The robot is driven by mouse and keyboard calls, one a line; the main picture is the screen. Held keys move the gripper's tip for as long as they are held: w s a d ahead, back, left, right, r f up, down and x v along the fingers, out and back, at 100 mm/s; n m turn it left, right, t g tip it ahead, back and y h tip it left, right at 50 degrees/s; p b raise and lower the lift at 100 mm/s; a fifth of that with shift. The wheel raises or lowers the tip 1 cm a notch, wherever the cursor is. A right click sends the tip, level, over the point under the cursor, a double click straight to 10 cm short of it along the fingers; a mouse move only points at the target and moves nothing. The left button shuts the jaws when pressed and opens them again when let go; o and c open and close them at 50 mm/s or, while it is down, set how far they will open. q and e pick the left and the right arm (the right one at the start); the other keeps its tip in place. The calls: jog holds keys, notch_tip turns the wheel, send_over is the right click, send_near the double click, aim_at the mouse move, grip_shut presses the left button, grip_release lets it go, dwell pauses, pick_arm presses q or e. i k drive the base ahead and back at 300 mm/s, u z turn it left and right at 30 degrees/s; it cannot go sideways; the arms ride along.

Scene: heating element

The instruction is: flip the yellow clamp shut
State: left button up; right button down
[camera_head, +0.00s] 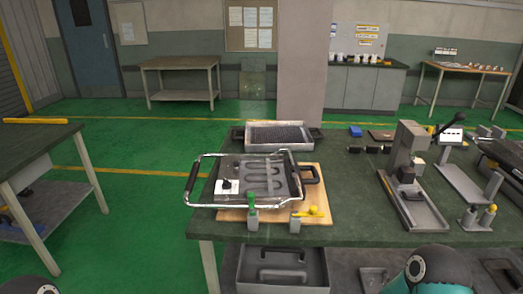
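The yellow clamp (314,211) sits at the front right corner of a wooden board on the green workbench. Its yellow handle lies low and points to the right, beside a small grey metal base. A green clamp (252,203) stands upright at the front edge, left of it. Between and behind them is a metal heating-element tray (226,172) with a coiled element and a wire-frame handle. Neither gripper shows. Only rounded teal and dark parts of my arms show at the bottom left and bottom right edges.
A dark mesh tray (275,136) lies behind the heating element. A grey press (408,160) and other fixtures stand to the right on the workbench (345,205). A shelf below holds a grey bin (283,268). The bench surface right of the yellow clamp is clear.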

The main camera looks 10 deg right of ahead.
aim_at(313, 212)
jog(key=u, duration=1.75)
jog(key=i, duration=0.1)
jog(key=z, duration=3)
jog(key=k, duration=0.85)
jog(key=u, duration=0.75)
jog(key=i, duration=1)
jog(key=u, duration=0.1)
